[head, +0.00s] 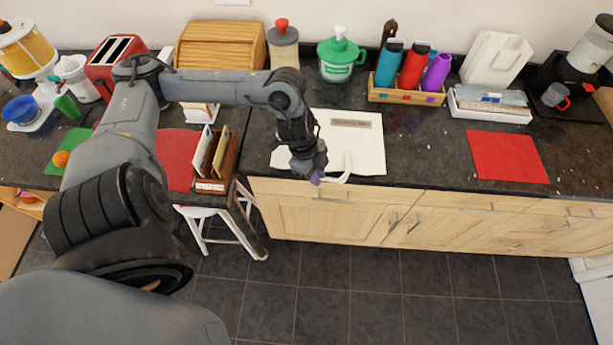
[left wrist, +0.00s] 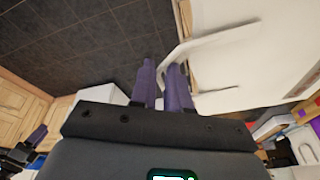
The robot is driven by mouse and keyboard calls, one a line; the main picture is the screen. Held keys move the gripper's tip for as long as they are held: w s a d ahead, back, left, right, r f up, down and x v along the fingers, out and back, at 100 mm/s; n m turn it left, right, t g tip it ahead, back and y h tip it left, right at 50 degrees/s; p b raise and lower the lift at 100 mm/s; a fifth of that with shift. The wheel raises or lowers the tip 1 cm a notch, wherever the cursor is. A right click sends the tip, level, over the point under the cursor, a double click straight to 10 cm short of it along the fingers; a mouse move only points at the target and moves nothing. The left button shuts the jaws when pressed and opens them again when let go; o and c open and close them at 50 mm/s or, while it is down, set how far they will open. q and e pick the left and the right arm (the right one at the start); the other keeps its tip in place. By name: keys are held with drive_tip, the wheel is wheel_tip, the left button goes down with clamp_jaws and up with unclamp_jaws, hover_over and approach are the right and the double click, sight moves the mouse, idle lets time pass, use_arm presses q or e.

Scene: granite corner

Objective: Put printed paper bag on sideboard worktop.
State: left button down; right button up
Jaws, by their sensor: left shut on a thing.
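The printed paper bag (head: 360,145) is white with a brown printed label. In the head view it lies over the front part of the dark worktop (head: 420,160), its white handle toward the front edge. I cannot tell whether it rests on the surface or hangs just above it. My left gripper (head: 318,178) is at the bag's handle, just in front of the worktop edge. In the left wrist view its purple fingers (left wrist: 163,82) are shut on the handle, with the white bag (left wrist: 255,60) to the right. My right gripper (left wrist: 30,140) shows small at the lower left; its jaws are unclear.
A red mat (head: 507,157) lies on the right. A wooden file holder (head: 215,160) is left of the bag. The worktop between bag and red mat is clear.

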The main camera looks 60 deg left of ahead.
use_arm(q)
drive_tip(key=s+a+f+p, duration=0.1)
drive_tip(key=a+f, duration=0.2)
drive_tip(key=f, duration=0.3)
drive_tip(key=shift+a, duration=0.3)
drive_tip(key=shift+f, duration=0.1)
drive_tip(key=c, duration=1.1)
unclamp_jaws()
drive_tip(key=shift+s, duration=0.1)
